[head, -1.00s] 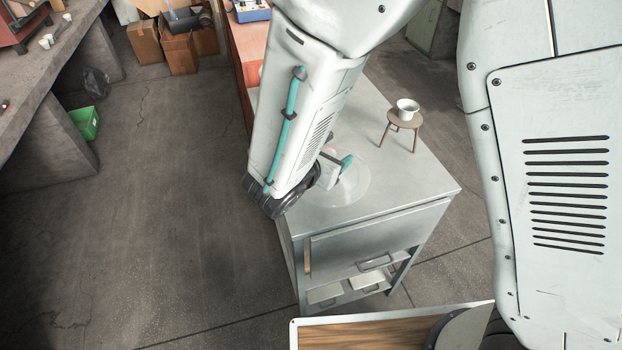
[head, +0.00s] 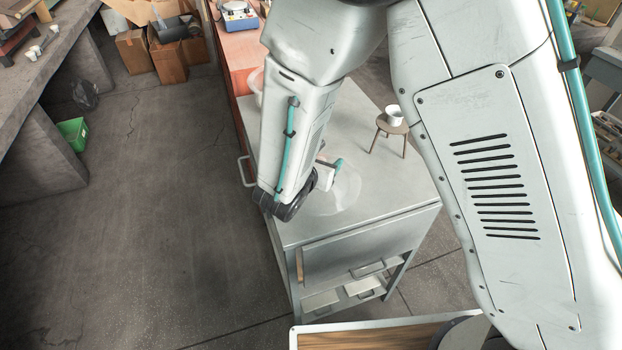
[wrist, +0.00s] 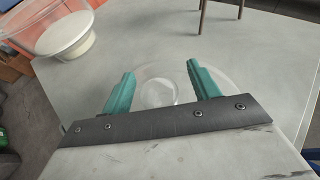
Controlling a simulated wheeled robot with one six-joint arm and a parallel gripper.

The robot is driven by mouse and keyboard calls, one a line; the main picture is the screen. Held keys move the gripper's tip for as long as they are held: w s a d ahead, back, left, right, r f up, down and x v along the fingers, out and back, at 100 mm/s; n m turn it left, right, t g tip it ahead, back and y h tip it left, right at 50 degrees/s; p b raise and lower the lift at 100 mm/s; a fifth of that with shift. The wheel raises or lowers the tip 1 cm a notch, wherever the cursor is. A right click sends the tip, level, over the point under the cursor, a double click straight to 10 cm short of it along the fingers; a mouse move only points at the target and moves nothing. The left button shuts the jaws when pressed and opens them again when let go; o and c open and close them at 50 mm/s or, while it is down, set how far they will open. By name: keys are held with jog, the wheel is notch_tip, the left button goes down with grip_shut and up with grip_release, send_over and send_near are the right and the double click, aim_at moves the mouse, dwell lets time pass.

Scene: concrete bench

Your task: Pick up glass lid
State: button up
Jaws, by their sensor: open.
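The glass lid (head: 342,196) is a clear round disc lying on the grey cabinet top, near its front edge. In the wrist view the lid (wrist: 188,92) shows below and between my fingers, with a paler round part near its middle. My gripper (wrist: 160,78) is open, with its teal fingers on either side of that round part. In the head view my gripper (head: 333,172) is over the lid's far left part, and my arm hides some of it. I cannot tell whether the fingers touch the glass.
A small brown stool (head: 391,130) with a white cup (head: 394,115) stands farther back on the cabinet top (head: 402,181). A clear container with a pale round base (wrist: 65,35) is at the wrist view's upper left. The cabinet top right of the lid is clear.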

grip_shut()
jog(key=shift+r, duration=0.1)
